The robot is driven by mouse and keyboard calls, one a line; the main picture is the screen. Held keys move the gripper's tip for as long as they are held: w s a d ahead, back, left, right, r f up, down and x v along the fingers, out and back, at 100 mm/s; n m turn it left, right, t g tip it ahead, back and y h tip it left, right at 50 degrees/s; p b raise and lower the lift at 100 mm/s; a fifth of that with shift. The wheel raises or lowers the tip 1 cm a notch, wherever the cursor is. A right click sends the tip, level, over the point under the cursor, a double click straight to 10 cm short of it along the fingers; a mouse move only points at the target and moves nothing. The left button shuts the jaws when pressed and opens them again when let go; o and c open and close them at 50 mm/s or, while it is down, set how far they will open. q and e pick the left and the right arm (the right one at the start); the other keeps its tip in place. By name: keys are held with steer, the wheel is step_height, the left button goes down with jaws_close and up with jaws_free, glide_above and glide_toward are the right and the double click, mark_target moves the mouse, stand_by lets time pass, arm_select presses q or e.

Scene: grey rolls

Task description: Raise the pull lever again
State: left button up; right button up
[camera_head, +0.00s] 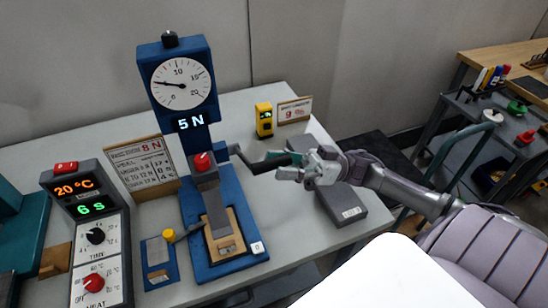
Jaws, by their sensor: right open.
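The blue test stand (220,235) stands on the bench with a round dial (181,83) and a display reading 5 N. Its pull lever (247,162) sticks out from the right side of the column, roughly level, with a black handle reaching toward my right gripper. My right gripper (279,165) comes in from the right and is open at the handle. The handle's end is partly hidden by the fingers, and I cannot tell whether they touch it. My left gripper is not in view.
A control box (92,235) showing 20 °C and 6 s stands at the left. A sign (144,168) stands behind the stand's left side. A yellow device (264,120) stands behind the lever. A grey box (340,203) lies under my right gripper. A tool cart (487,135) stands at the right.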

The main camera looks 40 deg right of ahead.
steer(key=shift+x, duration=0.95)
jaws_close()
